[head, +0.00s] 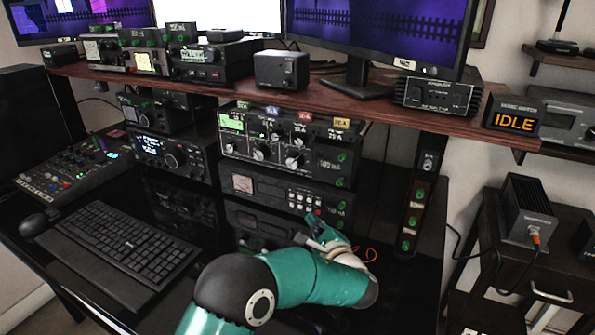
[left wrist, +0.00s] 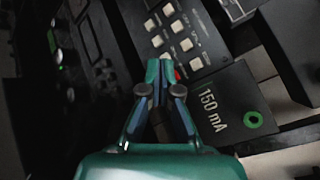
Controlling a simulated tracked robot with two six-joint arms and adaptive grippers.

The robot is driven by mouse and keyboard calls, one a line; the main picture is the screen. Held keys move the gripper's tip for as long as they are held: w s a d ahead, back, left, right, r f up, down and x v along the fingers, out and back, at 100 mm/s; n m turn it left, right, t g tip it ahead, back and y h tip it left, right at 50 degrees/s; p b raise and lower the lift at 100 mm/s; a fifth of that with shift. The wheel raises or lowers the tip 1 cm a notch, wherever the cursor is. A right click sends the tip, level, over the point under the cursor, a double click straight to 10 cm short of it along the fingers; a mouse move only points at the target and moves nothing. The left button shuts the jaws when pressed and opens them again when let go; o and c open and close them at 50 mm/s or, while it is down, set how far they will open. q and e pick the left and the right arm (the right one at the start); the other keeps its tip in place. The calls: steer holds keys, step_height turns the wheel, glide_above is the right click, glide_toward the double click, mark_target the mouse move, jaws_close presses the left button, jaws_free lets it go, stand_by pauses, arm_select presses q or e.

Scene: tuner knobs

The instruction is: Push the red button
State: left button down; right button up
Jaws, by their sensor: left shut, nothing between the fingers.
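My left gripper (head: 312,222) is shut and empty, its fingertips in front of the lower radio panel (head: 270,190). In the left wrist view the closed fingertips (left wrist: 160,68) point at a panel with several pale square buttons (left wrist: 168,36). The red button (left wrist: 178,74) shows as a small red patch just right of the fingertips, partly hidden by them. In the head view a small red spot (head: 318,212) shows beside the fingertips. I cannot tell whether the fingers touch it. My right gripper is not in view.
A dark module reading 150 mA with a green ring (left wrist: 253,119) is right of the fingers in the left wrist view. A keyboard (head: 118,245) and mixer (head: 75,170) are at the left. The shelf (head: 215,88) overhangs the radios. An orange IDLE display (head: 513,122) is at the right.

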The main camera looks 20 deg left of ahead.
arm_select(q)
steer(key=shift+w, duration=0.15)
stand_by(0.3)
steer(key=shift+w+r+b, duration=0.1)
steer(key=shift+w+b, duration=0.2)
steer(key=shift+w+d, duration=0.1)
stand_by(0.4)
steer(key=shift+s+b, duration=0.4)
steer(key=shift+b, duration=0.2)
steer(key=shift+s, duration=0.15)
